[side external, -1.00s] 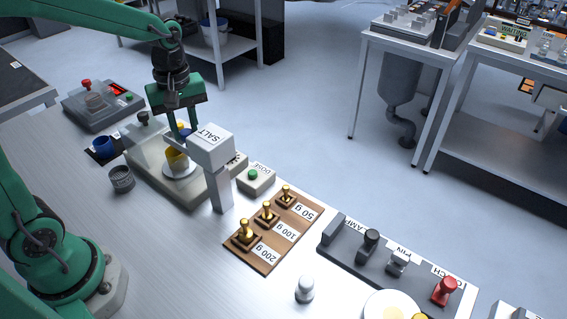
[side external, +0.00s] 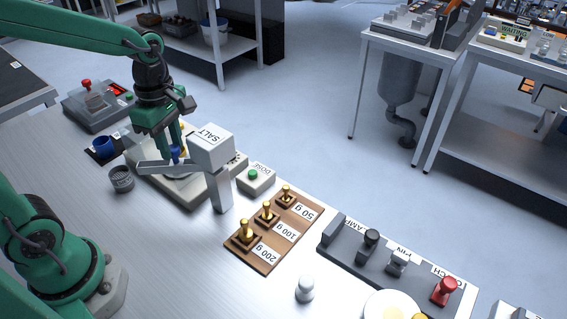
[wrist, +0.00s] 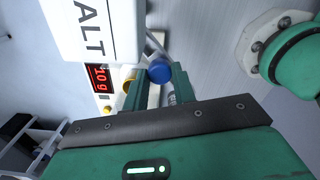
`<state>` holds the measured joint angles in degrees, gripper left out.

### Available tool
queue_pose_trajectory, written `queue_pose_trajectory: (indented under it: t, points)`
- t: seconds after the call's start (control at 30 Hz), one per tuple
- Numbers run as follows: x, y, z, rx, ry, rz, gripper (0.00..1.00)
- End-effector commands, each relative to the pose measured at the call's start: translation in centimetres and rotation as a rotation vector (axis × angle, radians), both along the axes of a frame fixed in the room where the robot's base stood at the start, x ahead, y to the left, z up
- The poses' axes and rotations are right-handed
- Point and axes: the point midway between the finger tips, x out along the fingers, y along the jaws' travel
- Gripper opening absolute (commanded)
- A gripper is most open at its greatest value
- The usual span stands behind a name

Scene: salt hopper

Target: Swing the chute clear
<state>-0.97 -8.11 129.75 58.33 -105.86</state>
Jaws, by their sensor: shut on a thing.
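The white salt hopper (side external: 211,146), labelled SALT, stands on a grey post beside the scale (side external: 133,158). A grey chute (side external: 155,168) sticks out from the hopper to the left, low over the scale, with a blue knob (side external: 176,153) on it. My gripper (side external: 173,150) points down and is shut on the blue knob. In the wrist view the knob (wrist: 160,72) sits between the two green fingers.
A DOSE box (side external: 255,179) with a green button and a board of brass weights (side external: 270,232) lie to the right. A blue cup (side external: 103,147) and a dark ribbed cup (side external: 121,178) stand to the left.

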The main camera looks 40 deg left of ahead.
Motion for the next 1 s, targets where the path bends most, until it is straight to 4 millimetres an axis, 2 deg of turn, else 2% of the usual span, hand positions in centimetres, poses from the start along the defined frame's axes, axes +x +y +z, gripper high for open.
queue_pose_trajectory:
  t: [0.5, 1.0]
  points:
    - [-2.1, -2.9, 0.1, 0.000, 0.000, 0.427, 0.00]
    - [-2.6, -5.5, 0.1, 0.000, 0.000, 0.766, 0.00]
